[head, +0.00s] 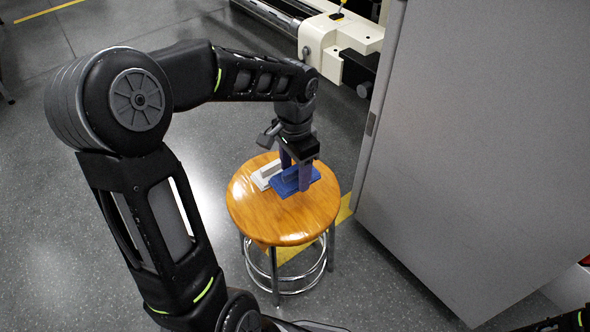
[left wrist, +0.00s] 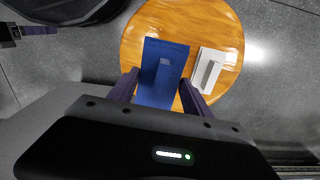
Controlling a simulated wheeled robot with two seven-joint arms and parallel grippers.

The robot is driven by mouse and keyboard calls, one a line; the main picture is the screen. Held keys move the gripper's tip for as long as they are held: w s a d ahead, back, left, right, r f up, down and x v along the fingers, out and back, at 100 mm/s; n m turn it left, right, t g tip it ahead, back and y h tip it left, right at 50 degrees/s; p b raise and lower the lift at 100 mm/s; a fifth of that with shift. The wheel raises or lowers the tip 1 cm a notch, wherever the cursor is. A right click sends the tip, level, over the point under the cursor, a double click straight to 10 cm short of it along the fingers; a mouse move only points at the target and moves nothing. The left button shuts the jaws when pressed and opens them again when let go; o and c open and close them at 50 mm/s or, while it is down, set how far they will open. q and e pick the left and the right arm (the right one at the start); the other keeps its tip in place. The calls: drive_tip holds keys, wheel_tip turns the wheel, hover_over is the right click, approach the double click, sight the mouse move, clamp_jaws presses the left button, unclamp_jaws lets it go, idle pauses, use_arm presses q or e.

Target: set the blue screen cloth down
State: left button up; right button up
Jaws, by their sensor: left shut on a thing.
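The blue screen cloth (head: 290,186) is a flat blue piece with a raised ridge along its middle. It is at the round wooden stool top (head: 268,226), and it also shows in the left wrist view (left wrist: 152,94). My left gripper (head: 296,176) points down and is shut on the cloth, one purple finger on each side of the ridge. I cannot tell whether the cloth's underside touches the wood. A white piece of like shape (left wrist: 208,70) lies on the stool beside it, a small gap apart in the left wrist view.
The front and right of the stool top are bare. A large grey cabinet (head: 480,150) stands close to the right of the stool. A cream and black machine (head: 345,35) is behind it. Grey floor (head: 60,220) is open at the left.

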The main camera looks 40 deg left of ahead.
use_arm(q)
drive_tip(key=w+d+r+n, duration=0.4)
drive_tip(key=w+d+r, duration=0.4)
drive_tip(key=w+d, duration=0.4)
drive_tip(key=shift+d, duration=0.15)
drive_tip(key=shift+w+r, duration=0.1)
